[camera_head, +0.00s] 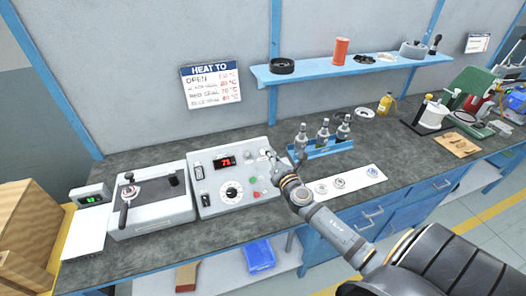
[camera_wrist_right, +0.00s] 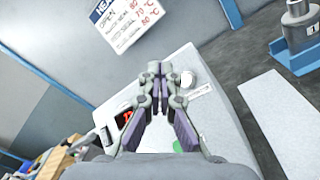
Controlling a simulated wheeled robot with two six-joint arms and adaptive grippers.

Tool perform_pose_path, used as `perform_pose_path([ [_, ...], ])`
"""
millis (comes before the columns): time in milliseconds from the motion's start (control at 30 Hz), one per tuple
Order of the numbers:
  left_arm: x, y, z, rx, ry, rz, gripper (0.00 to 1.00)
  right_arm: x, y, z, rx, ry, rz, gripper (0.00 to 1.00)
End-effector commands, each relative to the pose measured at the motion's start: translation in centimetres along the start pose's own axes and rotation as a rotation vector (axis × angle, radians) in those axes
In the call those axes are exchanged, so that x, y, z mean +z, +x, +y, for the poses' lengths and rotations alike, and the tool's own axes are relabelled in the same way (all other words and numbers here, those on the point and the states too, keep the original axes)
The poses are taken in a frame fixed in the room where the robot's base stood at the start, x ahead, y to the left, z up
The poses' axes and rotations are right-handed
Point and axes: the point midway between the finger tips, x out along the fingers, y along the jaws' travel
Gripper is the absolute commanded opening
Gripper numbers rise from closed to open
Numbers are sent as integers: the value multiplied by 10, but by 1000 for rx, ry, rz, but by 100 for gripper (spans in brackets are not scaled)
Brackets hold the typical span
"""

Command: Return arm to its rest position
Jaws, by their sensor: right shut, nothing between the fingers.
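My right arm comes in from the lower right in the head view. Its gripper (camera_head: 270,157) is at the upper right part of the grey control box (camera_head: 207,203), near its small knobs. In the right wrist view the fingers of my right gripper (camera_wrist_right: 158,72) are together with nothing between them, in front of the box's panel (camera_wrist_right: 208,112). I cannot tell whether the fingertips touch the panel. The box has a lit red display (camera_head: 226,161), a round dial (camera_head: 231,192) and a green button. My left gripper is not in view.
A blue rack (camera_head: 322,149) with several grey bottles stands right of the gripper. A white plate (camera_head: 350,186) with round parts lies in front of it. A blue shelf (camera_head: 330,73) hangs above. A press-like device (camera_head: 150,205) stands left of the box.

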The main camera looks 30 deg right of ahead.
Motion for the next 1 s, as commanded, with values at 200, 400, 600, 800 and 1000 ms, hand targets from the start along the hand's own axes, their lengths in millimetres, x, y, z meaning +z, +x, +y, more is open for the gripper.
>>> perform_pose_path([
  [200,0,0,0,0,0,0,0,0,0,0,0,0,0,0],
  [400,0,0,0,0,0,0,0,0,0,0,0,0,0,0],
  [600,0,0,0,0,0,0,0,0,0,0,0,0,0,0],
  [800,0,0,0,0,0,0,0,6,-25,-10,-141,355,-92,0],
  [1000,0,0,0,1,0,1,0,-35,-121,-48,-639,1199,-268,0],
])
